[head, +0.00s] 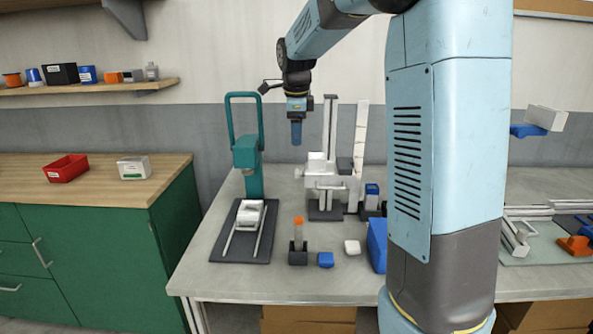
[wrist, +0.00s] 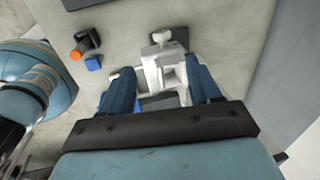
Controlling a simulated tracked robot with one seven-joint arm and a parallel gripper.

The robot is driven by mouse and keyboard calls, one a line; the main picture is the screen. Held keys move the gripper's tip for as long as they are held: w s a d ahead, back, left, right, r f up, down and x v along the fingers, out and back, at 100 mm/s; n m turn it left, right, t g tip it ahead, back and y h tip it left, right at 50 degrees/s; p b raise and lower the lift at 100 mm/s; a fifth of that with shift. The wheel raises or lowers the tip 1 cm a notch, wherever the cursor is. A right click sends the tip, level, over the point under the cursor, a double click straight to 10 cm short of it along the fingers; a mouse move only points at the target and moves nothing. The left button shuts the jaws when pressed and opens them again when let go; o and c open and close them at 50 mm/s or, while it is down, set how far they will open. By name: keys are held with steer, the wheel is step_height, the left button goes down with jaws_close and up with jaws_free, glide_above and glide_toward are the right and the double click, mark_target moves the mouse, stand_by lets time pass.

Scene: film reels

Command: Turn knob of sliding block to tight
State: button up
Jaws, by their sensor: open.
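A white sliding block (head: 322,168) sits on an upright white column (head: 330,125) with a dark base (head: 325,213), at the back of the grey bench. In the wrist view the white block (wrist: 160,66) lies below and between my spread blue fingers. A small pale knob-like part (wrist: 162,37) stands out at its upper end, over the dark base; a small stub (head: 299,172) also shows on its left side in the head view. My gripper (head: 296,140) hangs above and left of the block, pointing down. It is open and empty (wrist: 162,88). Any knob marking is too small to read.
A teal press-like stand (head: 248,180) stands close on the left. An orange-topped tube in a dark holder (head: 298,254), a blue cap (head: 326,260) and a white piece (head: 352,247) lie in front. A tall white strip (head: 361,135) stands right of the column.

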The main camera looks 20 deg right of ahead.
mark_target(296, 169)
steer(key=x, duration=1.4)
steer(key=shift+w+a, duration=0.1)
steer(key=shift+w, duration=0.1)
steer(key=c, duration=1)
